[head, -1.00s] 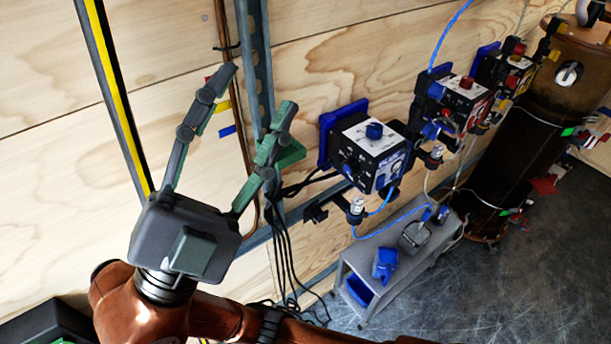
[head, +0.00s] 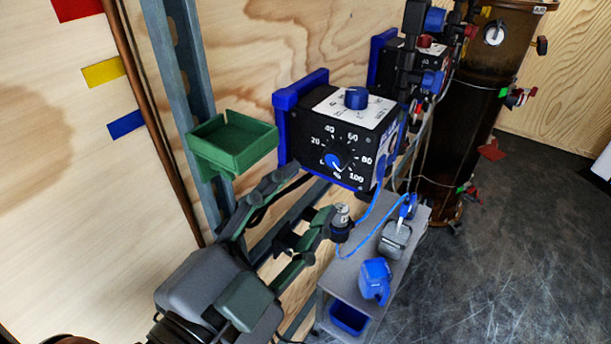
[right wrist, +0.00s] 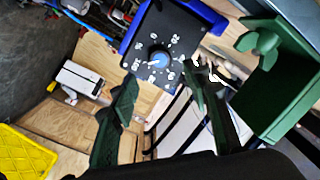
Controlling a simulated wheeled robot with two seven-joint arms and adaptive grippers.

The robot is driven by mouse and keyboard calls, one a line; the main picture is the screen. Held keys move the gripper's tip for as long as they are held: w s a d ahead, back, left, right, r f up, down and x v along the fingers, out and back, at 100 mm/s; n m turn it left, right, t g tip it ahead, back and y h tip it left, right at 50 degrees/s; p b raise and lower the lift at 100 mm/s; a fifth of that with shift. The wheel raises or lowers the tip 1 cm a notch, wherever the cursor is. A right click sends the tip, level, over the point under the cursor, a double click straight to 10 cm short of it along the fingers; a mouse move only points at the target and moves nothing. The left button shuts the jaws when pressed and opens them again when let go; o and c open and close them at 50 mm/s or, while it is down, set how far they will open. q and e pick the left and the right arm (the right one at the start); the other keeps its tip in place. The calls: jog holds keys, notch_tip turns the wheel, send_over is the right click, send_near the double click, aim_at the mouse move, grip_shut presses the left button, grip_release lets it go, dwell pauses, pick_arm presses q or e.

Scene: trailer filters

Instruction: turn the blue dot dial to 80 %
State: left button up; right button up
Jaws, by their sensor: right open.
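A black pump box with a blue back plate hangs on the wall rail in the head view. A second blue knob (head: 355,98) sits on the box's white top. My right gripper (head: 307,195) is open and empty, its fingers below and left of the dial, apart from it. In the right wrist view the dial (right wrist: 160,57) appears between and just beyond the fingertips (right wrist: 160,75).
A green tray (head: 235,145) is mounted left of the pump, close to my right gripper. A bottle-like fitting (head: 341,218) and blue tubing hang below the box. A grey cart (head: 345,275) stands beneath. Another pump (head: 432,60) is farther right. Open floor lies at right.

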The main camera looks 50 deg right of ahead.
aim_at(333, 160)
jog(key=d, duration=0.2)
jog(key=d+b, duration=0.1)
jog(key=d, duration=0.1)
jog(key=w+d+b, duration=0.1)
jog(key=d, duration=0.1)
jog(key=shift+f, duration=0.1)
pick_arm(q)
jog(key=f, duration=0.1)
jog(key=f+t, duration=0.1)
jog(key=f, duration=0.1)
jog(key=shift+s+a+t, duration=0.3)
jog(key=shift+a, duration=0.05)
pick_arm(e)
jog(key=shift+d, duration=0.5)
pick_arm(q)
jog(key=shift+r, duration=0.1)
pick_arm(e)
jog(key=c, duration=1.2)
